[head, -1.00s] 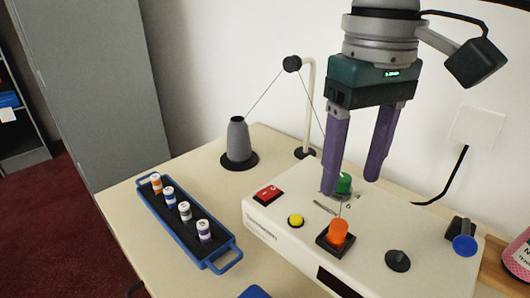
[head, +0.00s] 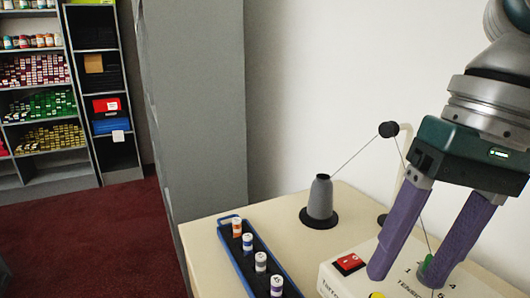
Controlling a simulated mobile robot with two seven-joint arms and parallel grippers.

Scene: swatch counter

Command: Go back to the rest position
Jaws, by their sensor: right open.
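My right gripper (head: 413,268) hangs at the right of the head view, with two purple fingers spread apart and nothing between them that I can see it hold. It is in front of the white machine (head: 337,284), and the fingers hide part of its top. A green knob (head: 426,270) on the machine shows between the fingers; I cannot tell whether a finger touches it. My left gripper is not in view.
A grey thread cone (head: 320,198) stands on the cream table (head: 203,237), its thread running over a black guide (head: 388,129). A blue tray (head: 230,262) holds several small spools. A grey cabinet (head: 197,100) and stocked shelves (head: 38,110) stand left. Red floor (head: 90,235) is open.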

